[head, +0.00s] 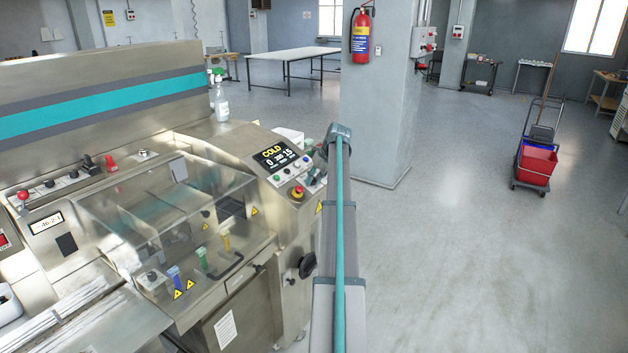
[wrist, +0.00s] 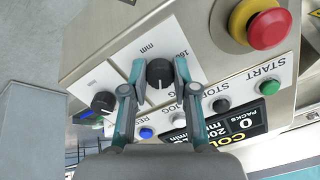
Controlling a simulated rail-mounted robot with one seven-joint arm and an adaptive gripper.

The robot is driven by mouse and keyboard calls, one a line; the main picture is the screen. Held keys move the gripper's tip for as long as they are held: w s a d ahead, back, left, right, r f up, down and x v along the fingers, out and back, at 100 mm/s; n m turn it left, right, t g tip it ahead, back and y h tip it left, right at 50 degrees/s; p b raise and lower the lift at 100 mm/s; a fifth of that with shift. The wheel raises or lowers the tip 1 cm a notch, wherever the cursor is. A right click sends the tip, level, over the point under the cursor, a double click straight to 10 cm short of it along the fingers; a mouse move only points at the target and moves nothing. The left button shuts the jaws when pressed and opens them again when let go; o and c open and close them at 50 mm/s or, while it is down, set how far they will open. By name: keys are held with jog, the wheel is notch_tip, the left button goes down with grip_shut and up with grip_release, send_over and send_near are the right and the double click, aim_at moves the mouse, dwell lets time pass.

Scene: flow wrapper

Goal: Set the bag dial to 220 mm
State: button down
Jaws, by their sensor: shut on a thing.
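The bag dial (wrist: 160,73) is a round black knob with a pale pointer mark, on a white plate printed "mm" and "160". My gripper (wrist: 160,80) is shut on it in the wrist view, one teal-edged finger on each side. The fingers hide part of the scale. In the head view my gripper (head: 314,178) is small at the right end of the control panel, and the dial cannot be made out. The panel display (head: 275,157) reads COLD, with 0, what looks like 200, and 15 below. In the wrist view the display (wrist: 225,127) is partly cut off.
A second black knob (wrist: 103,102) is left of the dial. A red emergency stop (wrist: 263,25) on a yellow base stands at upper right. Green START (wrist: 270,86), black STOP (wrist: 220,105), white JOG (wrist: 178,120) and blue RESET (wrist: 146,133) buttons are close to my fingers.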

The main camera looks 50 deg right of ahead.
jog(key=shift+m, duration=0.4)
jog(key=m, duration=0.5)
jog(key=shift+p, duration=0.35)
jog(key=m+p, duration=0.1)
jog(key=m, duration=0.5)
dwell(0.4)
jog(key=c, duration=0.9)
grip_release()
jog(key=v, duration=1.2)
jog(key=shift+s+d, duration=0.1)
